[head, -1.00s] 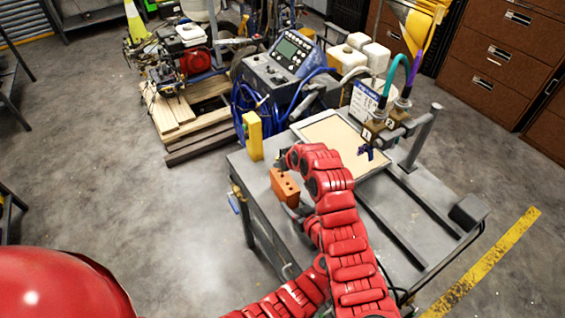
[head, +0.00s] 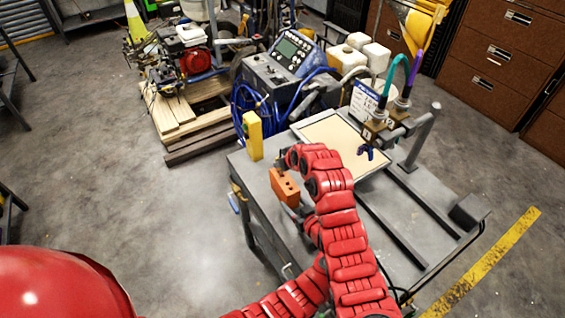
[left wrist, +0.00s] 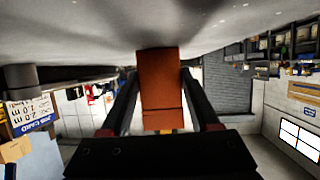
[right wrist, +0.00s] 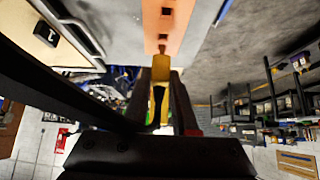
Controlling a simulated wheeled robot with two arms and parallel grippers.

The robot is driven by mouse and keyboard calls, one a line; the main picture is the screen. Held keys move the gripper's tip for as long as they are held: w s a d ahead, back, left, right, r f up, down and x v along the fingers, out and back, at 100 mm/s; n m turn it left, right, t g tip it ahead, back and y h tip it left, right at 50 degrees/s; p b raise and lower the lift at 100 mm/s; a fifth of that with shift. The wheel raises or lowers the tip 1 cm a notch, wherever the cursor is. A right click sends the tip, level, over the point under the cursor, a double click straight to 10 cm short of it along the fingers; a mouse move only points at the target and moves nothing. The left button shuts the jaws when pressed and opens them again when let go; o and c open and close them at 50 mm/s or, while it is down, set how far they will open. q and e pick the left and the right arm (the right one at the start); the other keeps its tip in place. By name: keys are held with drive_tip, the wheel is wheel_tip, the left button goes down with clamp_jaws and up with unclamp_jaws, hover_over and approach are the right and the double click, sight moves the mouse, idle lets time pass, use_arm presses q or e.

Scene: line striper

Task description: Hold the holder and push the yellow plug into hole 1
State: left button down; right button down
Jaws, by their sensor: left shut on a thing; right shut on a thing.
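In the head view my right arm hides the plug.
A line striper (head: 280,75) stands behind.

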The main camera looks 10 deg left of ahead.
drive_tip(key=shift+f, duration=1.4)
idle(0.8)
drive_tip(key=shift+c, duration=1.5)
unclamp_jaws()
drive_tip(key=shift+v, duration=3.55)
use_arm(q)
drive_tip(key=shift+c, duration=0.2)
unclamp_jaws()
